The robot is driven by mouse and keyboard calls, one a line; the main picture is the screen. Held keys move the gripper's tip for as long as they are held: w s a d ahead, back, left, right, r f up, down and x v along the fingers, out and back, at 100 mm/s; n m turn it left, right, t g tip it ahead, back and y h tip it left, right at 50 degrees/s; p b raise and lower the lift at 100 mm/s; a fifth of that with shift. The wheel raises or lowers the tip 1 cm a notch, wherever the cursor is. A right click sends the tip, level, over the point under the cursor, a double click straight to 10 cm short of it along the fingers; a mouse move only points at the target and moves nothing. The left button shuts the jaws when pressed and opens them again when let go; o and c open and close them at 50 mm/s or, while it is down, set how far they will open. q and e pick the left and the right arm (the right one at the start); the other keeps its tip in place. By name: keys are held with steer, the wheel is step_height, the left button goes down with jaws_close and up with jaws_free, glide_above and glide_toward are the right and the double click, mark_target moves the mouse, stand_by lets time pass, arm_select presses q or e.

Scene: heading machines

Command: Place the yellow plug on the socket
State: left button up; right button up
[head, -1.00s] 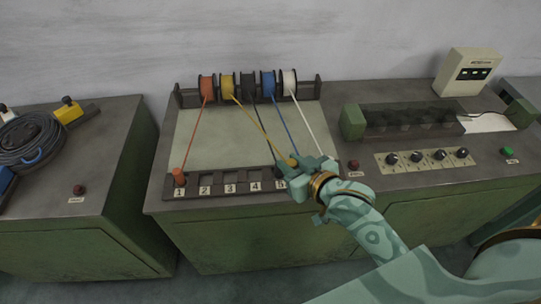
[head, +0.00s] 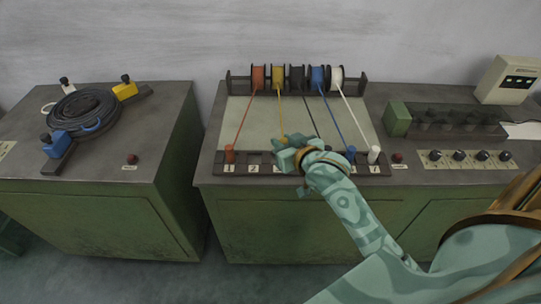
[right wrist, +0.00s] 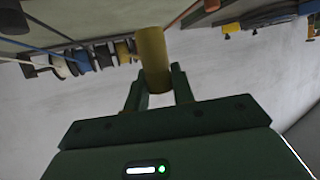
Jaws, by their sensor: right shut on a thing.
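The yellow plug (right wrist: 153,62) is held upright between the two fingers of my right gripper (right wrist: 158,88) in the right wrist view. In the head view, my right gripper (head: 290,156) is over the numbered socket strip (head: 239,173), just right of label 2, and mostly covers the plug. The yellow cable (head: 281,113) runs from the yellow spool (head: 278,78) down to the gripper. The sockets under and behind my gripper are hidden, so I cannot tell whether the plug touches one. My left gripper is not in view.
An orange plug (head: 229,154) stands at socket 1. A blue plug (head: 350,153) and a white plug (head: 374,154) stand toward the strip's right end. Their cables cross the pale panel (head: 258,123). A red button (head: 398,158) is right of the strip.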

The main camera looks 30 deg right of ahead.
mark_target(282, 139)
steer(key=w+f, duration=0.1)
steer(key=w+d+f, duration=0.1)
steer(key=w, duration=0.1)
steer(key=shift+d+b, duration=0.1)
steer(key=shift+b, duration=0.3)
steer(key=w+f, duration=0.1)
steer(key=w+f+b, duration=0.1)
steer(key=d+f+b, duration=0.1)
steer(key=f, duration=0.1)
steer(key=shift+w, duration=0.4)
steer(key=shift+w+d+f+b, duration=0.2)
steer(key=shift+w+f+b, duration=0.1)
steer(key=shift+w+f, duration=0.05)
step_height(282, 139, down, 4)
steer(key=shift+w+r+b, duration=0.15)
steer(key=shift+b, duration=0.85)
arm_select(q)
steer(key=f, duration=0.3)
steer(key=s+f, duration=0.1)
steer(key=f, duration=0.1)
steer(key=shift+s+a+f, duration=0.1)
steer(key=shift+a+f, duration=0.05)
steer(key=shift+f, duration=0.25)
arm_select(e)
steer(key=shift+r, duration=0.15)
